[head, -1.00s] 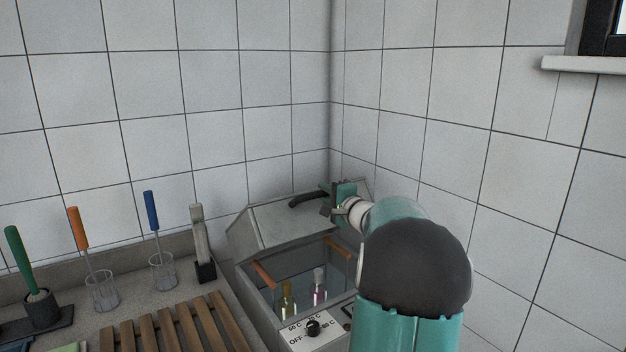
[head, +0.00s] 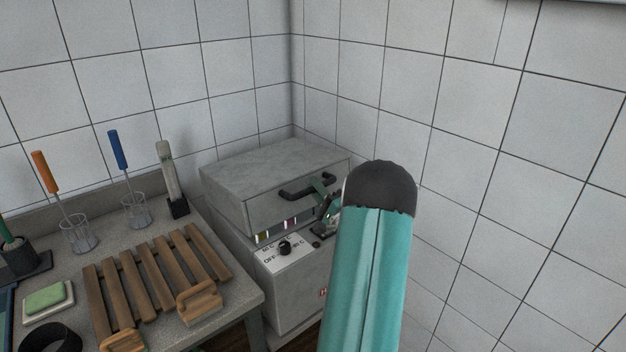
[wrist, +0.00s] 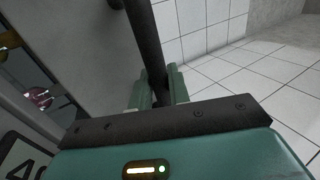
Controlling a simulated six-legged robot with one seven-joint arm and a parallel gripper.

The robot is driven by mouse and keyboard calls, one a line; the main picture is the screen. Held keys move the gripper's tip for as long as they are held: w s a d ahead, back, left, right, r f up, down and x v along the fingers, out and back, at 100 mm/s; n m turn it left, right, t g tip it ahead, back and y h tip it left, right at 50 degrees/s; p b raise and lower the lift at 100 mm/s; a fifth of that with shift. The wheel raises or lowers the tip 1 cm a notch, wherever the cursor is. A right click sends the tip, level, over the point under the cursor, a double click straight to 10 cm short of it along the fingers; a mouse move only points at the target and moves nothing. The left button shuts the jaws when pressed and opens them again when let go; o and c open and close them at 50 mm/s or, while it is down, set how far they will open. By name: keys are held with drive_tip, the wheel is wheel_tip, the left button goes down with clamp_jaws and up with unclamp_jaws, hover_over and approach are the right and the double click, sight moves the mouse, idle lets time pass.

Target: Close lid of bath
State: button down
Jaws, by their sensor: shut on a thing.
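The bath (head: 298,285) is a grey box in the corner with a dial on its front. Its lid (head: 270,172) is lowered nearly level, with a narrow gap at the front where coloured bottles show. The black lid handle (head: 308,187) is on the lid's front face. My gripper (head: 326,190) is at the handle's right part. In the wrist view my gripper (wrist: 163,88) has its fingers on both sides of the dark handle bar (wrist: 143,40), shut on it. My arm hides the bath's right side.
Tiled walls stand close behind and right of the bath.

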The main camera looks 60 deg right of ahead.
drive_tip(key=shift+w+f, duration=0.15)
drive_tip(key=shift+f, duration=0.1)
drive_tip(key=c, duration=1.4)
unclamp_jaws()
drive_tip(key=shift+w+d+f, duration=0.1)
drive_tip(key=shift+w, duration=0.05)
drive_tip(key=shift+o, duration=0.2)
drive_tip(key=shift+s, duration=0.25)
drive_tip(key=v, duration=1.3)
drive_tip(key=shift+s+a, duration=0.25)
drive_tip(key=shift+s, duration=0.2)
